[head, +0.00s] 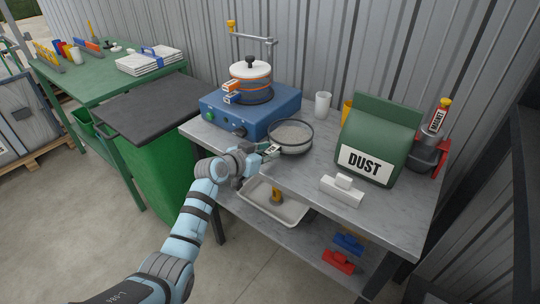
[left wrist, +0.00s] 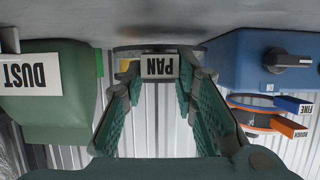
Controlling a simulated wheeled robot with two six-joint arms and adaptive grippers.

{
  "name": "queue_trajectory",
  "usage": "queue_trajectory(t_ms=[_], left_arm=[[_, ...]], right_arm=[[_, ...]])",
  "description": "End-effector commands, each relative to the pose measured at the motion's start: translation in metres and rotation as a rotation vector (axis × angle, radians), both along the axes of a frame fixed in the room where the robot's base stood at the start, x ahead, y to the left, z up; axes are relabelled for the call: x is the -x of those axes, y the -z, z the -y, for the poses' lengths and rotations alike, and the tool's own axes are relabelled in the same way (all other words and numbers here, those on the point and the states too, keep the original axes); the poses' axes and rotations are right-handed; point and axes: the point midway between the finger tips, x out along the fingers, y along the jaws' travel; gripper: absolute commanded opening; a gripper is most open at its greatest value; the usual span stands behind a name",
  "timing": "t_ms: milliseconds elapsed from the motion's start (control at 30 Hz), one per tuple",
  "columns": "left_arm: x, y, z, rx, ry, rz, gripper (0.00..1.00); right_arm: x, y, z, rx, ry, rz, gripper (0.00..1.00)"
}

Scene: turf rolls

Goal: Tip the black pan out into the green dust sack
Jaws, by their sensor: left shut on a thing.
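The black pan (head: 290,137) is a round, shallow dish with grey material in it. It is level, at or just above the grey bench top, between the blue machine and the sack. My left gripper (head: 267,150) is shut on the pan's near side. The left wrist view is upside down and shows the PAN label (left wrist: 158,67) between the two fingers. The green dust sack (head: 385,130) stands upright to the right of the pan, with a white DUST label. It also shows in the left wrist view (left wrist: 60,110). My right gripper is not seen.
The blue machine (head: 250,112) carries stacked sieves with a white lid (head: 250,69). A white cup (head: 322,104) stands behind the pan. A white-handled block (head: 342,190) lies before the sack. A magnet in a grey holder (head: 430,150) is at right. A tray (head: 262,203) sits below.

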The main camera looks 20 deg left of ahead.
Motion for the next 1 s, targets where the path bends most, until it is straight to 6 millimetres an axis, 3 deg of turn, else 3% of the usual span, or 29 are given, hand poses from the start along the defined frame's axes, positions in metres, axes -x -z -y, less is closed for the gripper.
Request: queue_trajectory(t_ms=[33, 300, 433, 633, 900, 1000], left_arm=[[-0.001, -0.02, 0.0, 0.0, 0.0, 0.009, 0.0], [-0.001, -0.121, -0.001, -0.001, 0.0, 0.009, 0.0], [-0.001, -0.155, 0.0, 0.0, -0.001, 0.007, 0.0], [-0.001, -0.175, 0.0, 0.0, -0.001, 0.004, 0.0], [0.0, -0.174, -0.001, 0.0, -0.001, 0.003, 0.0], [0.004, -0.169, -0.011, -0.003, -0.006, 0.001, 0.0]], right_arm=[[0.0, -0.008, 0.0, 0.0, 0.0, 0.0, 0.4], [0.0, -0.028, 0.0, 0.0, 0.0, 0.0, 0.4], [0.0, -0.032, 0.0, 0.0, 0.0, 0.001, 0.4], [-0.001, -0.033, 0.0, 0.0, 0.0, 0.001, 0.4], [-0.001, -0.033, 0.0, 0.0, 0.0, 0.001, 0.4], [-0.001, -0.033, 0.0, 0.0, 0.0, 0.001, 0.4]])
